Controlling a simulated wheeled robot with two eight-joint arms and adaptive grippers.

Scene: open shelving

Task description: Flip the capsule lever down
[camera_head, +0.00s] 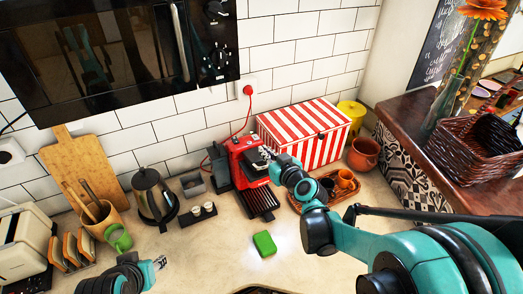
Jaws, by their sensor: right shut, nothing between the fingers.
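The red capsule coffee machine (240,160) stands on the counter against the tiled wall, with a dark drip tray (262,205) at its front. My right gripper (267,153) is shut and empty at the upper right side of the machine's head. The capsule lever cannot be made out clearly; the gripper covers part of the machine's top, and I cannot tell whether they touch. My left gripper (160,263) is low over the counter at the left, away from the machine; its fingers are too small to read.
A tray with cups (346,180) and a striped red-white box (305,133) are right of the machine. A green sponge (264,244) lies in front. The counter around the sponge is mostly clear.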

